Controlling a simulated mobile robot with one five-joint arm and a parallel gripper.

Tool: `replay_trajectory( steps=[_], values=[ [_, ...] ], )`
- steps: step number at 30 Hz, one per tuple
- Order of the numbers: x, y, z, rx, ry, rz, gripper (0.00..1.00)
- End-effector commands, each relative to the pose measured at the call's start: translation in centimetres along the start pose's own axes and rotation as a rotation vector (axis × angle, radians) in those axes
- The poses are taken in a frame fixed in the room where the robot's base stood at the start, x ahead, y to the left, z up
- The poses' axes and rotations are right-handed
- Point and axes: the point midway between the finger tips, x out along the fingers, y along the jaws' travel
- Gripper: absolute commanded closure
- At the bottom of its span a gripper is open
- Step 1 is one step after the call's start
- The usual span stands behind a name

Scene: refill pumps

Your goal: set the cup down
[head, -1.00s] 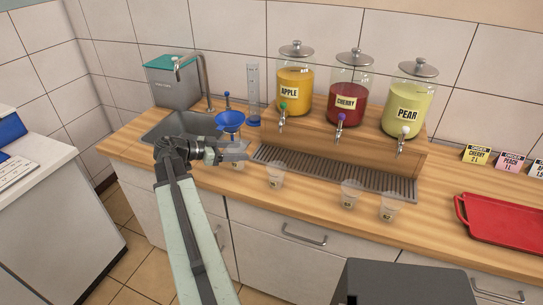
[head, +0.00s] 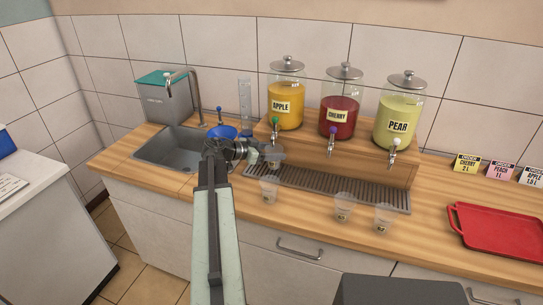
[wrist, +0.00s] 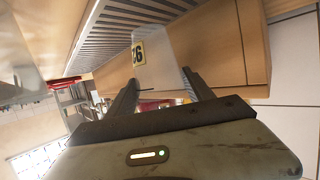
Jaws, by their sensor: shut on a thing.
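My gripper (head: 268,153) is shut on a clear plastic cup (head: 273,164). It holds the cup over the left end of the drip grate (head: 330,188), near the front of the apple dispenser (head: 285,105). In the wrist view the cup (wrist: 158,58) sits between the two fingers and bears a small yellow label (wrist: 138,54) that is hard to read. The grate (wrist: 115,28) shows beyond it. I cannot tell whether the cup's base touches the grate. The fingers partly hide the cup in the head view.
Three clear cups stand on the counter before the grate: one left (head: 269,190), two right (head: 343,207) (head: 383,217). Cherry (head: 339,112) and pear (head: 399,122) dispensers stand behind. A sink (head: 170,146) and blue funnel (head: 222,132) are left, a red tray (head: 495,232) right.

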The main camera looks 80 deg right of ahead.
Motion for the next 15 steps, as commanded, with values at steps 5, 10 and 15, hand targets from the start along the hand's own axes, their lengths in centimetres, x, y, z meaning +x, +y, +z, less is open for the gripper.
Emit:
replay_trajectory(
  steps=[5, 10, 15],
  values=[
    [0.18, -0.07, 1.53, -0.001, -0.001, -0.002, 0.82],
    [0.16, -0.08, 1.61, -0.001, -0.001, -0.002, 0.82],
    [0.22, -0.10, 1.87, -0.001, -0.001, -0.003, 0.30]
  ],
)
